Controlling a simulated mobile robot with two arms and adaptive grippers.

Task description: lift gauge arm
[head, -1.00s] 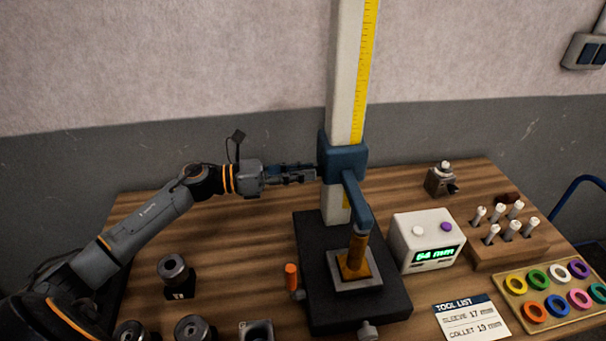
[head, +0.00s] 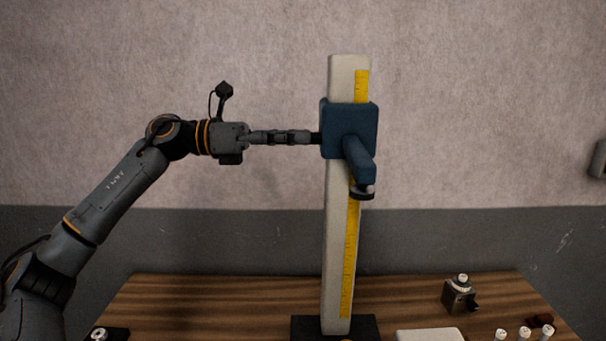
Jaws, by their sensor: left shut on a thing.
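The gauge arm is a dark blue carriage (head: 349,130) with a short arm (head: 360,160) that juts toward me and ends in a dark and silver tip (head: 362,191). It sits high on a pale upright column (head: 338,240) with a yellow scale (head: 350,255). My left gripper (head: 312,138) comes in level from the left and is shut on a small dark part at the carriage's left side. The gripped part is mostly hidden by the fingers. The black base (head: 302,326) of the column shows only at the bottom edge. My right gripper is out of view.
The wooden table (head: 220,305) lies low in the view. A small metal device (head: 460,294) stands at the back right. White-topped pins (head: 525,334) and the top of a white box (head: 430,335) show at the bottom edge. The space around the upper column is clear.

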